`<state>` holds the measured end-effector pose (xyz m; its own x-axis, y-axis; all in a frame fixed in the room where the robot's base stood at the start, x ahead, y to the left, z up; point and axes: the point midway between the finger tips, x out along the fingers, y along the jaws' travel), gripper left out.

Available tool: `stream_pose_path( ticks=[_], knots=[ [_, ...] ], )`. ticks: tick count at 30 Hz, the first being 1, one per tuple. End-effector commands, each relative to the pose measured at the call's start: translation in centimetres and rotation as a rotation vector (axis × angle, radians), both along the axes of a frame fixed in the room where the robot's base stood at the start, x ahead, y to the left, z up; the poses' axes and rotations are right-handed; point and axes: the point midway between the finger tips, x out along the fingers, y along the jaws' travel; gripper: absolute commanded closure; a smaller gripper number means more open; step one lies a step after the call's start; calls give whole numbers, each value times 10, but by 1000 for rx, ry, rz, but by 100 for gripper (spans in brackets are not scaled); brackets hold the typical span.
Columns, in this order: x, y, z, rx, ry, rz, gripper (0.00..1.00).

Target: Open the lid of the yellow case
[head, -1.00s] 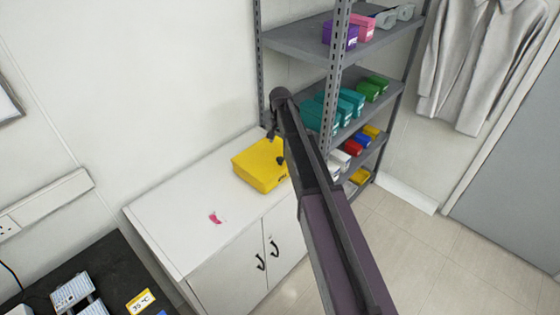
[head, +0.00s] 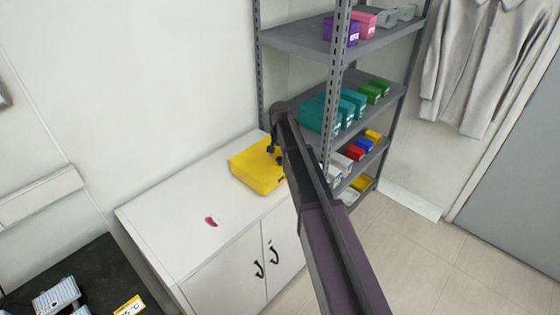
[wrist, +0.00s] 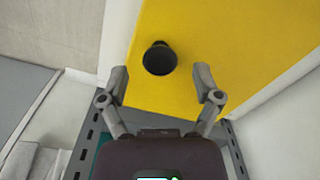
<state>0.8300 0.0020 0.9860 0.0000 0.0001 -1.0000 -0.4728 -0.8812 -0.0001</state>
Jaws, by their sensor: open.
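The yellow case (head: 256,168) sits shut on top of the white cabinet, near its far right end by the shelf rack. In the wrist view the case's yellow top (wrist: 215,50) fills the middle and carries a round black knob (wrist: 160,59). My gripper (wrist: 160,85) is open above the case. Its fingers stand on either side, with the knob ahead between them, and the fingers appear apart from it. In the head view my gripper (head: 274,148) is over the right part of the case, and my arm hides the case's right side.
The white cabinet top (head: 180,215) is mostly clear, with a small pink-red item (head: 211,222) on it. A grey shelf rack (head: 300,38) with coloured boxes stands close to the right. A dark bench (head: 95,270) is at the lower left.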

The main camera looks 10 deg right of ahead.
Motion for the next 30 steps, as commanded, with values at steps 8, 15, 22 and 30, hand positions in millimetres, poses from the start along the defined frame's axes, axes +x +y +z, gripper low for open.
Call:
stream_pose_path(
  ticks=[8, 15, 22, 30],
  knots=[
    [0, 0, -10, 0, 0, 0, 18],
    [0, 0, -9, 0, 0, 0, 18],
    [0, 0, -9, 0, 0, 0, 59],
    [0, 0, -9, 0, 0, 0, 100]
  ],
)
